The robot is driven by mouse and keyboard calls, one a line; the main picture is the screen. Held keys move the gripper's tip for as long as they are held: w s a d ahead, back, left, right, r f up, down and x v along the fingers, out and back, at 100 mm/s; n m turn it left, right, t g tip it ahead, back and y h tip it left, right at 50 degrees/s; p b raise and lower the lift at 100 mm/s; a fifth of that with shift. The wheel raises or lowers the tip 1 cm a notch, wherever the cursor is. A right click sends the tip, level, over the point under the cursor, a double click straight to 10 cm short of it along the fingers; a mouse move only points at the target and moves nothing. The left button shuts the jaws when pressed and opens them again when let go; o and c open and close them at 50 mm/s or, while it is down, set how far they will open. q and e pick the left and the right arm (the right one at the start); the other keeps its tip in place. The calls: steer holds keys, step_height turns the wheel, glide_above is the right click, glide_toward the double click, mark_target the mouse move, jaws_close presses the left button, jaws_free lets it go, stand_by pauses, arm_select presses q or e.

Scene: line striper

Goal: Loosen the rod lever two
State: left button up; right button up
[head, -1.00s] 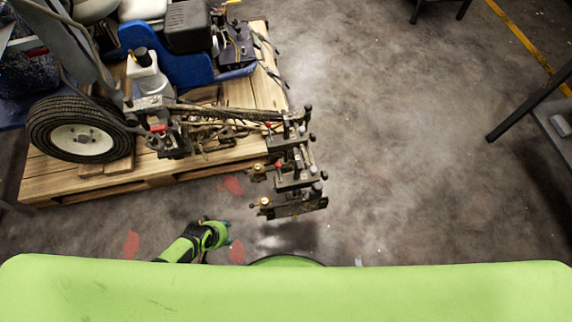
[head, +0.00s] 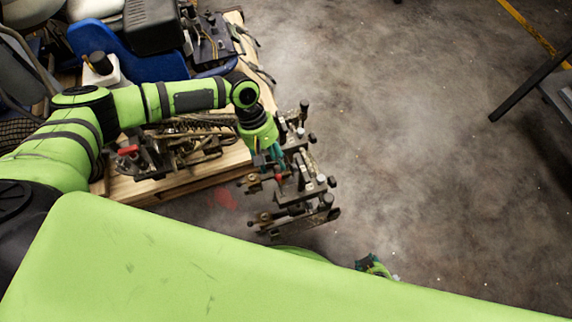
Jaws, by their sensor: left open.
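The line striper's dark rod and clamp assembly (head: 300,195) hangs out past the pallet's right edge. It carries several black knobs and small levers, one with a red tip (head: 278,168). I cannot tell which lever is number two. My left gripper (head: 268,157) reaches down from the left to the upper part of this assembly, close to the red-tipped lever. Its fingers are open, and I cannot tell whether they touch a lever. The gripper and wrist hide part of the upper clamps. My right gripper (head: 374,266) shows only in part at the bottom, beyond my green body.
The striper's blue body (head: 125,55) stands on a wooden pallet (head: 170,187). A second red knob (head: 128,150) sits on the linkage below my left arm. Open concrete floor (head: 420,140) lies to the right. A dark table leg (head: 525,88) stands at the far right.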

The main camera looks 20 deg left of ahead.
mark_target(277, 175)
arm_select(q)
steer(key=x, duration=0.2)
steer(key=b+x, duration=0.1)
steer(key=x, duration=0.4)
steer(key=shift+s+r, duration=0.1)
steer(key=shift+s, duration=0.2)
jaws_close()
